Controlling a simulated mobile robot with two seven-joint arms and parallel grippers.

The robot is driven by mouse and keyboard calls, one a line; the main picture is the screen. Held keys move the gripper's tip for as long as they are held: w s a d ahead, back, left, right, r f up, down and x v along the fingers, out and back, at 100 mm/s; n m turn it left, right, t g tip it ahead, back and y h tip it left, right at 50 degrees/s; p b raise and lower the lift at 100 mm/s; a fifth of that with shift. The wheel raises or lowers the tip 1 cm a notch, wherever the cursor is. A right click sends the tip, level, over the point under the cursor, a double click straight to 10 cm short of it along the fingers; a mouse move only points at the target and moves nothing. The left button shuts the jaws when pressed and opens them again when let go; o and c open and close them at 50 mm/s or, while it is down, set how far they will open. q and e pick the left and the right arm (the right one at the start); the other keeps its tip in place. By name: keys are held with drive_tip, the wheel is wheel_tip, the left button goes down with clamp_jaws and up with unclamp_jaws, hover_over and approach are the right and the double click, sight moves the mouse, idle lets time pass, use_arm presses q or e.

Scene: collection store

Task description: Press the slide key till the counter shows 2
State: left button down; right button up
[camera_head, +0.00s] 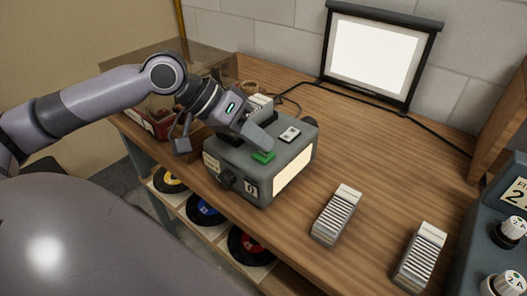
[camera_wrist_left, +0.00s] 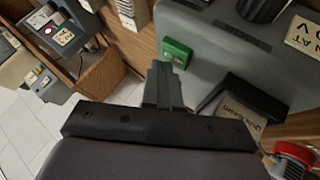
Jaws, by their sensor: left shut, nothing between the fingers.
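A grey slide projector box (camera_head: 285,165) stands on the wooden table, with a green key (camera_head: 263,157) and a white key (camera_head: 290,134) on top. Its front counter (camera_head: 251,188) appears to show 0. My left gripper (camera_head: 264,146) is shut and empty, its tips just above or at the green key; contact cannot be told. In the left wrist view the shut fingers (camera_wrist_left: 163,85) point towards the green key (camera_wrist_left: 177,52), which lies just beyond the tips on the grey housing (camera_wrist_left: 210,40). My right gripper is in neither view.
Two ribbed grey-white blocks (camera_head: 336,214) (camera_head: 420,256) stand on the table (camera_head: 375,185) to the right. A white screen (camera_head: 373,56) stands at the back. A device with knobs (camera_head: 511,229) is at the right edge. Coloured discs (camera_head: 205,209) lie on a shelf below.

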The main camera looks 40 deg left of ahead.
sight(258, 154)
use_arm(q)
drive_tip(key=shift+f, duration=0.45)
idle(0.8)
drive_tip(key=shift+r+p, duration=0.9)
drive_tip(key=shift+p, duration=0.3)
wheel_tip(258, 154, up, 3)
drive_tip(key=p, duration=0.3)
drive_tip(key=shift+f, duration=0.2)
drive_tip(key=shift+r+p, duration=0.3)
drive_tip(key=shift+r, duration=0.9)
